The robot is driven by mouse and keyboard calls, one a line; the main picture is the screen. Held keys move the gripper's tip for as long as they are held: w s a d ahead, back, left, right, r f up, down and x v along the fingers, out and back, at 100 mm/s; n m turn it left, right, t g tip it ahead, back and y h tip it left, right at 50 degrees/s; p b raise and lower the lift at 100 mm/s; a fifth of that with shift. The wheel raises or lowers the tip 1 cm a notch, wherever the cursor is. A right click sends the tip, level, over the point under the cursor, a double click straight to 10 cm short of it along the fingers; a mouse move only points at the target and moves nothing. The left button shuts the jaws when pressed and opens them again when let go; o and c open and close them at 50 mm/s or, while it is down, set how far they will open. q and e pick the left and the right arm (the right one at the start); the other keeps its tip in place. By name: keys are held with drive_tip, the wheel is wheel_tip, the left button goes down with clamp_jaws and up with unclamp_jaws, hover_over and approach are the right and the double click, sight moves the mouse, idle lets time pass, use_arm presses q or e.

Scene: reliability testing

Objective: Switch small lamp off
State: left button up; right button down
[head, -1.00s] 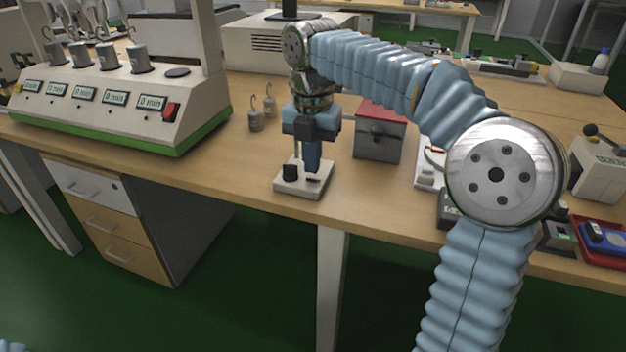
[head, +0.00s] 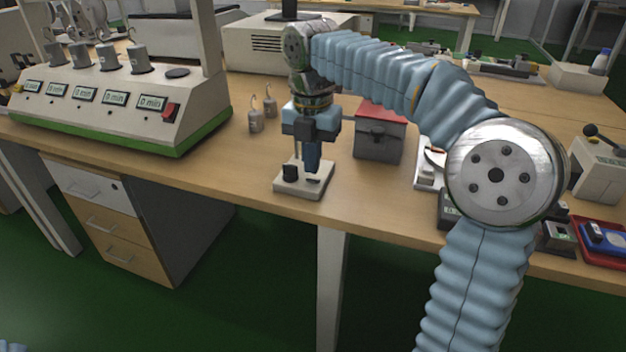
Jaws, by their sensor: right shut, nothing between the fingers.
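The small lamp (head: 303,184) is a pale square base with a dark round part (head: 290,173) on its left and a small dark mark on its right. It stands near the front edge of the wooden table. My right gripper (head: 312,168) is shut and empty, pointing down just above the right part of the base. Its fingertips are close to the dark mark; I cannot tell whether they touch it. The gripper hides the back part of the lamp. My left gripper is not in view.
A white-and-green device (head: 120,105) with a red switch stands at the left. Two small hooked weights (head: 256,119) stand left of my gripper. A grey box with a red lid (head: 380,138) is to its right. Table (head: 240,165) in front is clear.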

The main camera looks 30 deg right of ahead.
drive_tip(key=shift+f+b, duration=0.65)
drive_tip(key=shift+f, duration=0.3)
idle(0.9)
wheel_tip(320, 180, up, 3)
drive_tip(key=p, duration=0.3)
drive_tip(key=shift+r, duration=2.05)
